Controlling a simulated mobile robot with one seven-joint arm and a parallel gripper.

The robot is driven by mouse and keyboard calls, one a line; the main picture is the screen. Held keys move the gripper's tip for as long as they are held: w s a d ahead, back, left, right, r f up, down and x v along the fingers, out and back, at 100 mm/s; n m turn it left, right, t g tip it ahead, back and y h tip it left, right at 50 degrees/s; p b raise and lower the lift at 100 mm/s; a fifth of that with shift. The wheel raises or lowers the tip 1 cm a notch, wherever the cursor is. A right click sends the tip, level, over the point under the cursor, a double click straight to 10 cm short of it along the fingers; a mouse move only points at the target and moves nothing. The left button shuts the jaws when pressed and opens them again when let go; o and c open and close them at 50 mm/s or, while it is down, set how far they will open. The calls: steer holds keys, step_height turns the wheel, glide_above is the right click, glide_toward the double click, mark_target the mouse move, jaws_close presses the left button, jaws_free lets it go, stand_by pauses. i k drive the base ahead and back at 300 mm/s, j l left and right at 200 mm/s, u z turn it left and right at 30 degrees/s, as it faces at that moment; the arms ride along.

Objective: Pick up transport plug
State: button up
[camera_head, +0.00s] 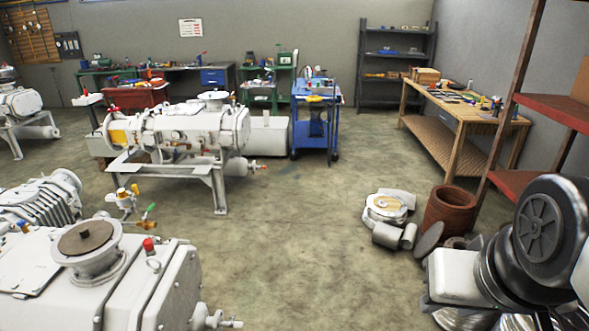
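A white screw vacuum pump (150,290) stands in the lower left, close to me. A flat brown round disc (86,237) sits on its raised white flange (95,262); this may be the transport plug, but I cannot tell for sure. A small red cap (149,244) is on the same pump, to the right of the flange. My arm's black and grey links fill the lower right corner. My gripper is not in view, so I cannot see whether it is open or shut.
Another white pump (180,130) stands on a frame behind. A blue cart (316,125) and wooden workbench (465,110) are further back. A brown cylinder (450,211) and metal parts (388,208) lie near a red shelf (550,108). The middle floor (300,220) is clear.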

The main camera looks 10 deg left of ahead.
mark_target(148, 245)
steer(key=i+z, duration=0.1)
steer(key=z, duration=10.05)
steer(key=i+l+u, duration=0.3)
steer(key=i+l, duration=0.3)
steer(key=i+l+u, duration=0.3)
steer(key=i+l, duration=0.45)
